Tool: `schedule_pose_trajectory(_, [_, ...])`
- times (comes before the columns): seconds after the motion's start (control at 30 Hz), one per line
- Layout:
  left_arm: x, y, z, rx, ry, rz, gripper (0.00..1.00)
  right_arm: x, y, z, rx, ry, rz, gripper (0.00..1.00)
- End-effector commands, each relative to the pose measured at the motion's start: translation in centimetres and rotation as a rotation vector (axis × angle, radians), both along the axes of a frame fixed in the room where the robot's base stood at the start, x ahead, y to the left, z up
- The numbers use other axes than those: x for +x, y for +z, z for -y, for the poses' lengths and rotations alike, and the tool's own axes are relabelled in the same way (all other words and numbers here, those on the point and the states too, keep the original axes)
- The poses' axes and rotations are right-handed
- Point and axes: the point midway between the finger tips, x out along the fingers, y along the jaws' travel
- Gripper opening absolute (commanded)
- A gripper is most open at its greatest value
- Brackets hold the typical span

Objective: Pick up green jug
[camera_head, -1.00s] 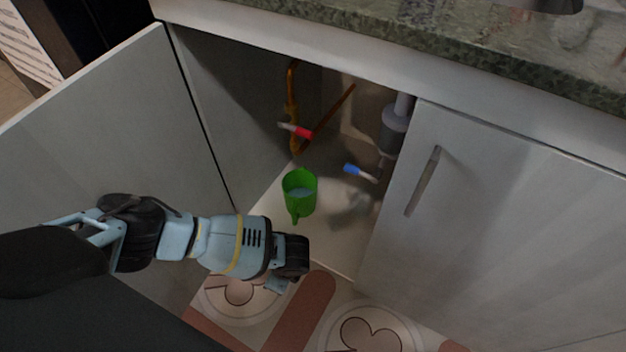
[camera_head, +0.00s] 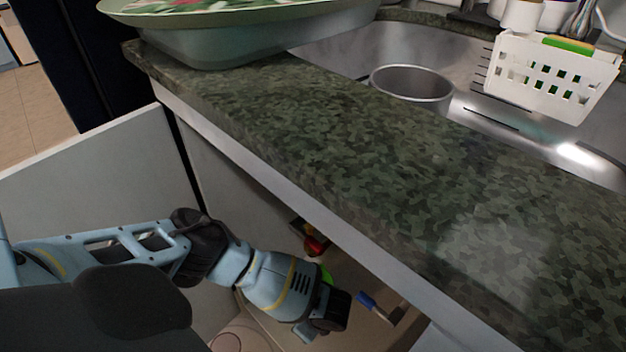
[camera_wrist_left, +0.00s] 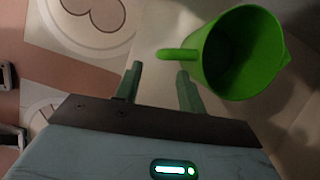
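The green jug (camera_wrist_left: 243,52) stands on the cabinet floor, its handle pointing left toward my left gripper in the left wrist view. In the head view only a small green part of the jug (camera_head: 326,275) shows behind my left wrist. My left gripper (camera_wrist_left: 157,78) is open, its two fingers apart and empty. The handle end lies just beyond the fingertips, close to the one on the right; I cannot tell whether they touch. In the head view the left gripper (camera_head: 306,331) points down at the cabinet opening. My right gripper is not in view.
The granite counter (camera_head: 330,150) overhangs the cabinet. An open cabinet door (camera_head: 90,165) is at the left. A red valve handle (camera_head: 314,246) and a blue one (camera_head: 366,300) are inside.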

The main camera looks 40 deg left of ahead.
Motion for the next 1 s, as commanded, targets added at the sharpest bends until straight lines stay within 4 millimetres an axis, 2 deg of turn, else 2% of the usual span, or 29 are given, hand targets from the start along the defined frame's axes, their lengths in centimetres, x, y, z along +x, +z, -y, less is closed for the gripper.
schedule_pose_trajectory(0.13, [-0.1,-1.8,-0.6,0.001,0.001,-0.002,0.40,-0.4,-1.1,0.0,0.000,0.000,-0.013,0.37])
schedule_pose_trajectory(0.43, [-0.1,-2.6,-1.1,0.002,0.001,-0.002,0.40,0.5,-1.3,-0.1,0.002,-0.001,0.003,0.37])
schedule_pose_trajectory(0.73, [-0.2,-6.4,-2.5,0.002,0.000,-0.003,0.40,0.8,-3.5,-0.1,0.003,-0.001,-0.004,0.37])
schedule_pose_trajectory(1.0, [-0.2,-6.6,-2.7,0.000,0.001,0.000,0.40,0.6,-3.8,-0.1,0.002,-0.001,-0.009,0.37])
